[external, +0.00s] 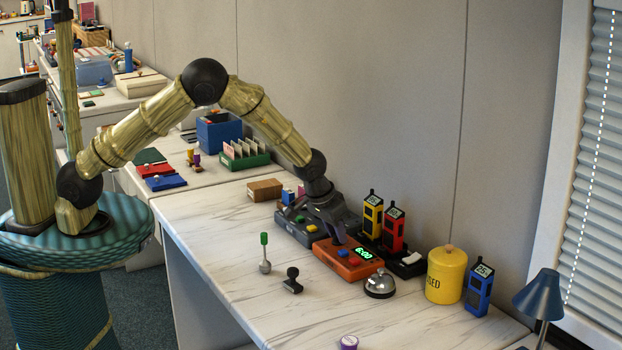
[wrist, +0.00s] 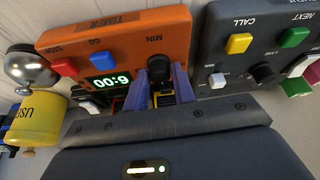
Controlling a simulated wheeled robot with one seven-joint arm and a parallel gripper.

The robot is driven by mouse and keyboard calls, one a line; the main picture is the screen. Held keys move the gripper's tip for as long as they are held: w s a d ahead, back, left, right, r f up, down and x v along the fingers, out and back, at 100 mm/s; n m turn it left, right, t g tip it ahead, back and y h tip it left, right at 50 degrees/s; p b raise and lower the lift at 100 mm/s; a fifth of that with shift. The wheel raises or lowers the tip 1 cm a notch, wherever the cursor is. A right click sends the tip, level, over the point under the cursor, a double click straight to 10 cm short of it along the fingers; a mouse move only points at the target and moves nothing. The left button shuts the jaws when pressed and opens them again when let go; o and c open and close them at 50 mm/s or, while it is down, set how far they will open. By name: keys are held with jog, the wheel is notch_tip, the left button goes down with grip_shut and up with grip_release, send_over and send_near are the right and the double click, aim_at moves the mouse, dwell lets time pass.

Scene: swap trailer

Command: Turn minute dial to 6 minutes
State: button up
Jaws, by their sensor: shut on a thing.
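The orange timer box (external: 335,262) lies on the white table. It also shows in the wrist view (wrist: 120,40), upside down. Its green display (external: 363,253) reads 6:00. The black minute dial (wrist: 160,68), beside the MIN label, sits between the two purple-grey fingers of my gripper (wrist: 160,80), which is shut on it. In the external view my gripper (external: 338,236) reaches down onto the timer and hides the dial. A blue button and a red button (wrist: 63,67) sit on the timer, apart from my fingers.
A grey panel (wrist: 230,65) with coloured buttons and a knob stands close beside the timer. Yellow and red handsets (external: 392,232) stand behind it. A silver bell (external: 380,286) and yellow canister (external: 446,276) are to the right.

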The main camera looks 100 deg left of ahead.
jog(key=shift+m+t, duration=0.3)
jog(key=shift+m, duration=0.5)
jog(key=shift+r, duration=0.1)
jog(key=o, duration=1)
jog(key=v, duration=1.7)
jog(key=shift+a+r, duration=0.25)
jog(key=shift+d, duration=0.1)
